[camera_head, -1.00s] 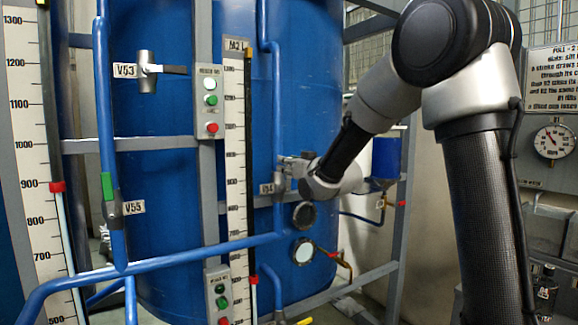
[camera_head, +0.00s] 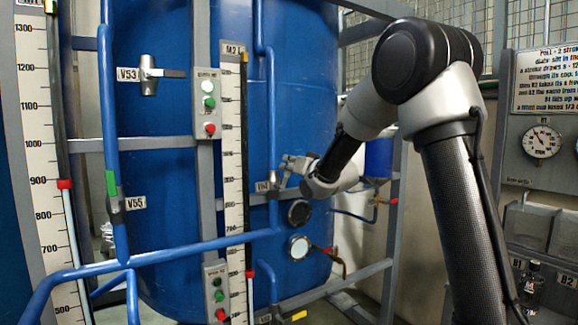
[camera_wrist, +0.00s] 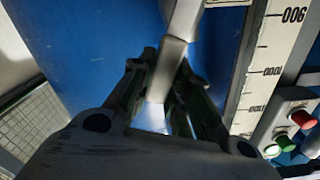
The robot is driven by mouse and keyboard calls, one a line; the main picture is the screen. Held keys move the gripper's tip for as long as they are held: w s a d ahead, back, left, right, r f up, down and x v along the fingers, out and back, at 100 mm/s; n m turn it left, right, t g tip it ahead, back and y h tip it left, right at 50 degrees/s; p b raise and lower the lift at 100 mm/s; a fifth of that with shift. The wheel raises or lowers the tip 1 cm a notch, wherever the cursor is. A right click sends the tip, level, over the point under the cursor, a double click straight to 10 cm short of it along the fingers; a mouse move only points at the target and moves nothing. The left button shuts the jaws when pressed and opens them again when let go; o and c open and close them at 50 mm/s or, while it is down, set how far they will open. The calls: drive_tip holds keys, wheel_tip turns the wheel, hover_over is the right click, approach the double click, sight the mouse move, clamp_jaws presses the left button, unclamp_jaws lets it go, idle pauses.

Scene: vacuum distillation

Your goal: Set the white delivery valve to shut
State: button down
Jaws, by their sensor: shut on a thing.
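My gripper (camera_head: 290,165) is at the blue pipe in front of the large blue tank, beside a valve (camera_head: 274,183) with a partly hidden label that seems to start with V5. In the wrist view my gripper (camera_wrist: 167,78) has its dark fingers closed around a pale grey-white lever (camera_wrist: 177,42), which runs up out of the picture. The valve body is mostly hidden, and the lever's exact angle to the pipe is hard to tell in the head view.
Valves V53 (camera_head: 148,74) and V55 (camera_head: 114,199) sit on pipes to the left. A button box (camera_head: 207,103) is on the grey post, by a tall scale (camera_head: 233,150). Two round sight glasses (camera_head: 299,247) lie just below my gripper. A pressure gauge (camera_head: 541,141) is at right.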

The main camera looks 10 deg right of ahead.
drive_tip(key=w+d+f+m, duration=0.1)
drive_tip(key=d+f+m, duration=0.4)
drive_tip(key=m, duration=0.8)
drive_tip(key=shift+w+f+m, duration=0.3)
drive_tip(key=shift+f+m, duration=0.1)
drive_tip(key=shift+f, duration=1.05)
drive_tip(key=c, duration=1.3)
unclamp_jaws()
drive_tip(key=shift+f, duration=0.1)
drive_tip(key=shift+s, duration=0.1)
drive_tip(key=v, duration=1.1)
drive_tip(key=shift+s+d, duration=0.15)
drive_tip(key=shift+s, duration=0.2)
